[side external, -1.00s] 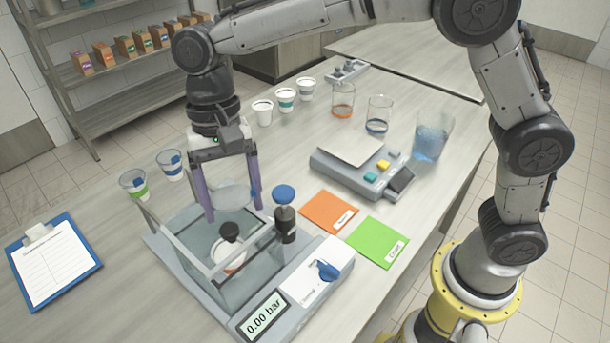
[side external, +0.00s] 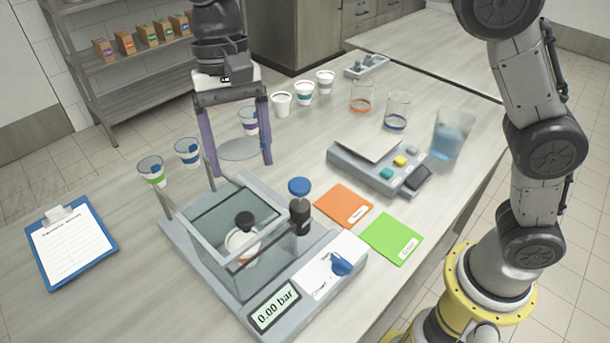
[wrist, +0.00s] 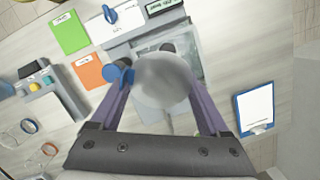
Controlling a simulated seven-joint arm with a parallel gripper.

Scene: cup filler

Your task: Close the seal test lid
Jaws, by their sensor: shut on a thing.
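The seal tester (side external: 290,300) stands on the bench with a clear-walled chamber (side external: 205,258). Inside it a cup with an orange band (side external: 240,246) sits under a black head (side external: 245,220). Grey arms (side external: 210,174) rise at the chamber's back left; I cannot tell the clear lid's outline or angle. My gripper (side external: 240,166), with purple fingers, is shut on a round translucent disc (side external: 240,150), behind and above the chamber. The disc (wrist: 163,80) also shows in the wrist view, covering part of the chamber. A blue knob (side external: 299,187) tops a black post at the chamber's right corner.
Banded cups (side external: 151,170) stand left and behind my gripper. A clipboard (side external: 70,250) lies at left. Orange (side external: 343,204) and green (side external: 390,240) cards, a scale (side external: 380,168) and a blue jug (side external: 453,135) are at right. Bench between clipboard and tester is clear.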

